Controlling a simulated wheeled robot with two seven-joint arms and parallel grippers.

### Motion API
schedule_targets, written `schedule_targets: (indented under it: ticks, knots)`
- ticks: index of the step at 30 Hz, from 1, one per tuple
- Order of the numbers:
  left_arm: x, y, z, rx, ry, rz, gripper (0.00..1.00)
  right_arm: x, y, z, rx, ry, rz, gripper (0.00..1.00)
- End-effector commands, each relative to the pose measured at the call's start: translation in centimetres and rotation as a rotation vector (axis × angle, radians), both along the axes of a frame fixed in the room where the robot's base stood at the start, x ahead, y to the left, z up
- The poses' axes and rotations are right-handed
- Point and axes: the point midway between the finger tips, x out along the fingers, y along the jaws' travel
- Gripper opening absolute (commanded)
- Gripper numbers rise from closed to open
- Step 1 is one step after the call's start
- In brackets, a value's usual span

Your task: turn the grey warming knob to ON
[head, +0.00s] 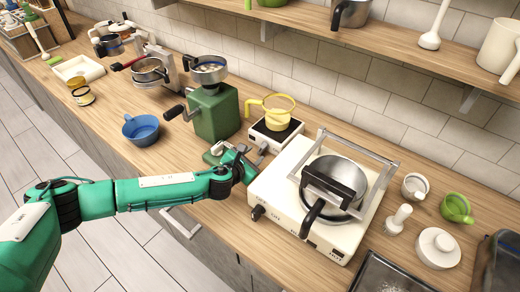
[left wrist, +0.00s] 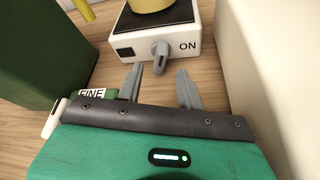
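The grey warming knob (left wrist: 160,54) is on the front of a small white warmer (left wrist: 190,44) in the left wrist view. The printed word ON stands right of the knob, and a black square is at its left. The knob's grip is roughly upright. In the head view the warmer (head: 256,136) carries a yellow pot (head: 279,112). My left gripper (head: 258,157) is low in front of it. In the left wrist view its fingers (left wrist: 159,88) are apart and empty, a little short of the knob. My right gripper is not in view.
A green grinder (head: 216,115) stands left of the warmer. A white stove (head: 288,222) with a steel pot (head: 350,176) stands close on the right. The gap between them is narrow. A blue bowl (head: 141,132) sits on the counter at the left.

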Motion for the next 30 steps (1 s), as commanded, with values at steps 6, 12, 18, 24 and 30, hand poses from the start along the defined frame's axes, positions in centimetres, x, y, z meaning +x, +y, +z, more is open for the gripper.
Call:
schedule_targets:
  ticks: [6,12,18,24,30]
  knots:
    - [2.6,-1.3,-1.1,0.001,0.003,0.000,0.37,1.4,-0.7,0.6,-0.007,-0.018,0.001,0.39]
    - [4.0,-1.9,-1.8,0.001,0.002,0.000,0.37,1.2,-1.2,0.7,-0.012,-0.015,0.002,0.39]
    - [4.5,-2.1,-2.0,0.002,0.002,0.001,0.37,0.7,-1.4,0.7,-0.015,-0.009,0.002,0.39]
    - [4.5,-2.1,-2.0,0.001,0.003,0.000,0.37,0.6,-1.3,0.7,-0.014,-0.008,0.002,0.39]
    - [4.5,-2.1,-2.0,0.001,0.003,0.000,0.02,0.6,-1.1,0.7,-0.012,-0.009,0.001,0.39]
